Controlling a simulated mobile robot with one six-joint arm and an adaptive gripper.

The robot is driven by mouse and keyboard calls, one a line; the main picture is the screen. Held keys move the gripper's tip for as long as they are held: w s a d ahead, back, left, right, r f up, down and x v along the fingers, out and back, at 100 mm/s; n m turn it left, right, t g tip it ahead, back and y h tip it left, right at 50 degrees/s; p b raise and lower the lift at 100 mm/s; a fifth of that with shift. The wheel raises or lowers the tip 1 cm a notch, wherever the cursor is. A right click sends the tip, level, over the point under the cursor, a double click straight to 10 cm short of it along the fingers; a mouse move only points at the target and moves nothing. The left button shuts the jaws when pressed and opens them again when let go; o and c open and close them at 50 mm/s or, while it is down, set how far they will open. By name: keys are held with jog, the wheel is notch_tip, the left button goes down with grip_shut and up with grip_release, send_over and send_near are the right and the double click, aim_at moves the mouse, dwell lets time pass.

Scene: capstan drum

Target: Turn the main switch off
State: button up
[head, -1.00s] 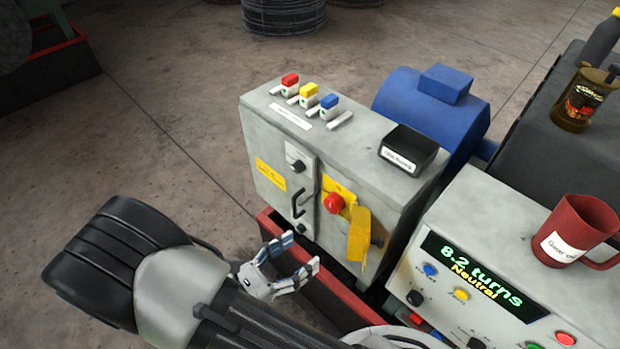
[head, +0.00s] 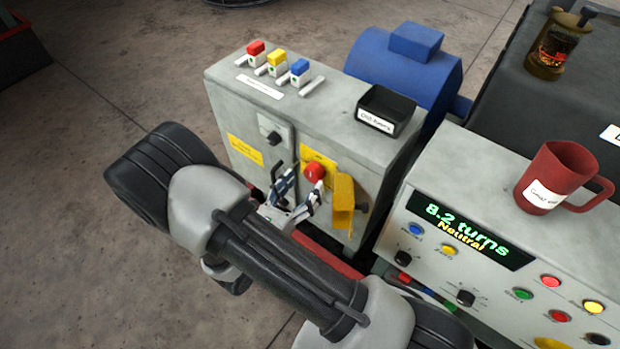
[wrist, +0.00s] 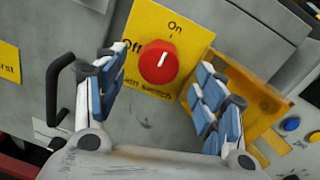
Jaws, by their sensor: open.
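The main switch is a red round knob (head: 314,172) on a yellow plate on the front of the grey cabinet (head: 232,95). In the wrist view the red knob (wrist: 159,61) has a white mark that points up, slightly right, toward the word "On"; "Off" is printed to its left. My gripper (head: 302,187) is open in front of the switch. In the wrist view its fingers (wrist: 155,85) stand to the left and right of the knob, apart from it, with nothing between them. How far the fingertips are from the plate is hard to tell.
A yellow hinged flap (head: 342,205) stands out right of the switch, close to my right finger. A black door handle (wrist: 62,85) is left of my left finger. The control panel (head: 470,200) with a red mug (head: 556,178) stands to the right.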

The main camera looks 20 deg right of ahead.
aim_at(311, 176)
jog(key=shift+x, duration=1.9)
jog(key=shift+c, duration=0.5)
jog(key=c, duration=1)
